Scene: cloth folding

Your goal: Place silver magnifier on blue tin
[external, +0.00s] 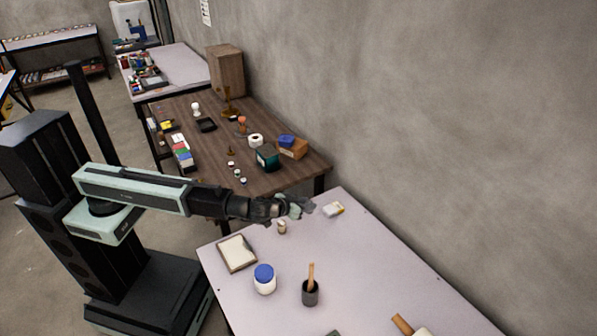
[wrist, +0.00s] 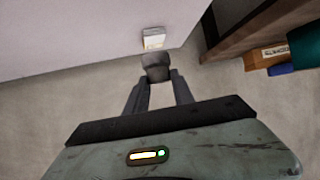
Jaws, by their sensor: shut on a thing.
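My gripper (external: 297,207) is stretched out over the near edge of the pale table, beside the brown table's end. In the wrist view its fingers (wrist: 157,88) are shut on a small silver-grey object (wrist: 155,66). Its colour fits the silver magnifier, but its shape is too unclear to be sure. A small blue object (external: 286,141) sits by an orange-brown box on the brown table; it may be the blue tin. Blue also shows at the right of the wrist view (wrist: 283,69). A white jar with a blue lid (external: 265,279) stands on the pale table.
A white and yellow box (external: 333,209) lies just beyond my gripper. The pale table (external: 370,270) also holds a framed tray (external: 237,253) and a dark cup with a wooden handle (external: 310,292). The brown table (external: 205,146) is cluttered. A gap separates the tables.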

